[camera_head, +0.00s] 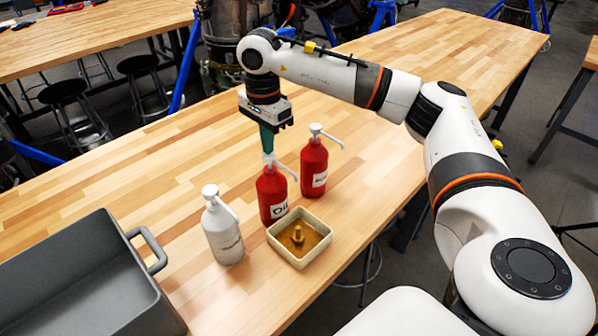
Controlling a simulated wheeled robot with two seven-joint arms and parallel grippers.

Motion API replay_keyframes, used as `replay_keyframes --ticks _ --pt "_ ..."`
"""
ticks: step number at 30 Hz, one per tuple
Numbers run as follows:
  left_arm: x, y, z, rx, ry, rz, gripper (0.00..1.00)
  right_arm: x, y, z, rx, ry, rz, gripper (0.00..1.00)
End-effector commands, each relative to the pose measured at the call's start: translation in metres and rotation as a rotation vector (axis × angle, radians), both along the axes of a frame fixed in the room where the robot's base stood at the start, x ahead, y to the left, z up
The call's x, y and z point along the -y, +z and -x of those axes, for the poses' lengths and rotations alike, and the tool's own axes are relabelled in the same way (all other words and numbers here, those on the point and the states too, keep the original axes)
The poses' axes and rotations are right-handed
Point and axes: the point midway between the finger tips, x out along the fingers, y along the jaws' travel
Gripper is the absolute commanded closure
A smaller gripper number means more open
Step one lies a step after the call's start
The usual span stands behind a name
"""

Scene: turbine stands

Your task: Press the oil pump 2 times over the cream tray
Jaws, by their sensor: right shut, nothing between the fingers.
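A red pump bottle (270,187) with a label reading "Oi", partly cut off, stands upright on the wooden table. Its white spout points right, toward the cream tray. The cream tray (274,236) sits just in front of the bottle, with brown-gold liquid and a small brass-coloured part (297,236) inside. My right gripper (267,150) is shut, pointing down with its teal fingers at the top of this bottle's white pump head. I cannot tell whether the fingertips press on it. My left gripper is not in view.
A second red pump bottle (314,168) stands close behind right. A white pump bottle (222,232) stands to the left. A large grey bin (150,300) with a handle fills the lower left. The table's front edge runs close past the tray. The table (130,180) behind left is clear.

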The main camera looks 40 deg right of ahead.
Motion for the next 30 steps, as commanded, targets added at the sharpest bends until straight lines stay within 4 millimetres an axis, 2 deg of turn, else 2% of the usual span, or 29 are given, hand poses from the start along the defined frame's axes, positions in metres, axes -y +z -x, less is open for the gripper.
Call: replay_keyframes --ticks 19,30 --pt "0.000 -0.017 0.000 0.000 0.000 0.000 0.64 0.000 -0.023 0.000 -0.001 0.000 0.000 1.00" --pt "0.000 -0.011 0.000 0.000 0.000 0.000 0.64 0.000 -0.015 0.001 -0.004 0.001 0.000 1.00"
